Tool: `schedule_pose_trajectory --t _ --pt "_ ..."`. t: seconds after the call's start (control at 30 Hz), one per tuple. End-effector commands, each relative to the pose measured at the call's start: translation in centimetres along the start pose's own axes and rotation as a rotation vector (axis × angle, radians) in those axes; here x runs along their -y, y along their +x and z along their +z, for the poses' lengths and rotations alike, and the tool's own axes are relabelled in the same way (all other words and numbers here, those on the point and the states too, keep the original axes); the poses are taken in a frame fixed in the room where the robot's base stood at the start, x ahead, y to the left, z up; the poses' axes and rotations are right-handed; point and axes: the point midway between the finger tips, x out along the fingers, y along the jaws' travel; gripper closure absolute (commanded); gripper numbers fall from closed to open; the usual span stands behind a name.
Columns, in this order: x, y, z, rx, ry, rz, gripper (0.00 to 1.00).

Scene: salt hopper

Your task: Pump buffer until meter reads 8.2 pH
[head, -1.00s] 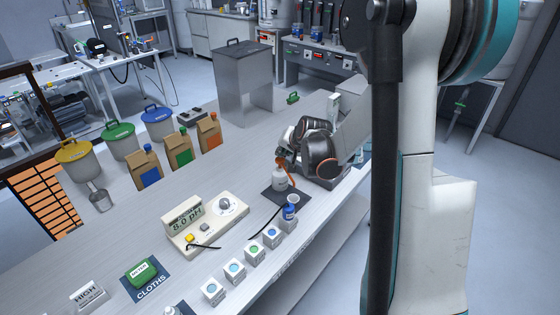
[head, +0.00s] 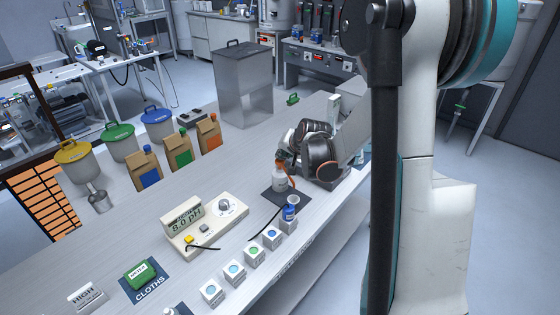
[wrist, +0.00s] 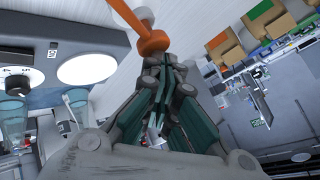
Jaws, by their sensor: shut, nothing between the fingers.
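The buffer bottle (head: 279,183) is white with an orange pump head and stands upright on a dark mat (head: 272,202). The meter (head: 205,222) is a cream box whose display (head: 184,219) reads 8.0 pH. My gripper (head: 284,163) is at the pump head, partly hiding it in the head view. In the wrist view, the shut, empty fingers (wrist: 165,62) are close together, right by the orange pump head (wrist: 152,42). I cannot tell whether they touch it.
A small blue-labelled cup (head: 290,210) stands right of the mat, beside a row of several white cubes (head: 254,253). A dark cable runs from the meter. Lidded tins (head: 119,143) and cartons (head: 179,150) stand at the back left.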

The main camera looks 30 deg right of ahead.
Motion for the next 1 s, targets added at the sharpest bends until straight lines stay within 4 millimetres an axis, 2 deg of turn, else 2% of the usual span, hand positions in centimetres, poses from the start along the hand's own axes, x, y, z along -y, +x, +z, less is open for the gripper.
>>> schedule_pose_trajectory --t 1.0 --pt "-0.44 0.61 0.48 0.001 0.000 0.000 1.00"
